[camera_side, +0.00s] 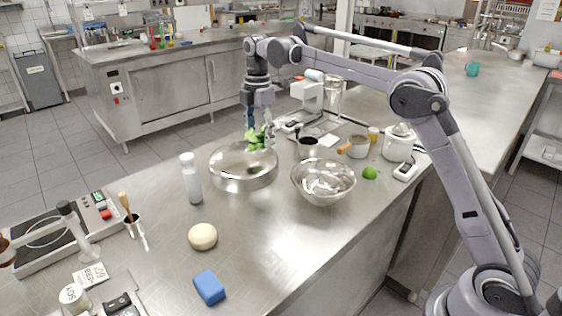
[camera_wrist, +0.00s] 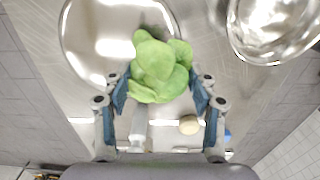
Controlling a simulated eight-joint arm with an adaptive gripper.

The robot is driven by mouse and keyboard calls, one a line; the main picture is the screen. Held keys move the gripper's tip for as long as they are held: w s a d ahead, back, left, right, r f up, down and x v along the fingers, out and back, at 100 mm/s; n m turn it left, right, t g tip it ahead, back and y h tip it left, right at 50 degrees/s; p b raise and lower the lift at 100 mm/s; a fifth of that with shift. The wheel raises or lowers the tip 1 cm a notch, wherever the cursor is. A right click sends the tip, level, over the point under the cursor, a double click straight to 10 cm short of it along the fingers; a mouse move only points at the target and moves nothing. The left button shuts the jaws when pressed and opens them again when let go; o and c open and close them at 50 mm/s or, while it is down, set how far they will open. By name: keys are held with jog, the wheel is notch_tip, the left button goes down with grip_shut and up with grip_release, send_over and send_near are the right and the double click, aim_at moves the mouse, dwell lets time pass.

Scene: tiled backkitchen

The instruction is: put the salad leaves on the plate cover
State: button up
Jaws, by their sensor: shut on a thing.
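The salad leaves (camera_side: 256,139) are a bright green bunch, held above the plate cover. In the wrist view the leaves (camera_wrist: 160,68) sit between the fingertips. My gripper (camera_side: 264,128) is shut on them and points down; it also shows in the wrist view (camera_wrist: 160,92). The plate cover (camera_side: 243,178) is a wide, round, shiny metal piece on the steel counter. In the wrist view the plate cover (camera_wrist: 84,52) lies below the leaves, partly hidden by them. A small gap seems to separate the leaves from it.
A steel bowl (camera_side: 323,183) stands right of the plate cover, and a white bottle (camera_side: 191,179) stands to its left. A pale round thing (camera_side: 203,237) and a blue block (camera_side: 209,287) lie nearer the front. A lime (camera_side: 370,172) lies right of the bowl. A scale-like device (camera_side: 312,98) stands behind.

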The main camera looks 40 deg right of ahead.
aim_at(255, 149)
jog(key=shift+w+a+f, duration=0.35)
jog(key=shift+a+f, duration=0.1)
jog(key=shift+a, duration=0.15)
jog(key=shift+f, duration=2)
jog(key=shift+f, duration=0.1)
jog(key=o, duration=1.2)
jog(key=shift+c, duration=0.2)
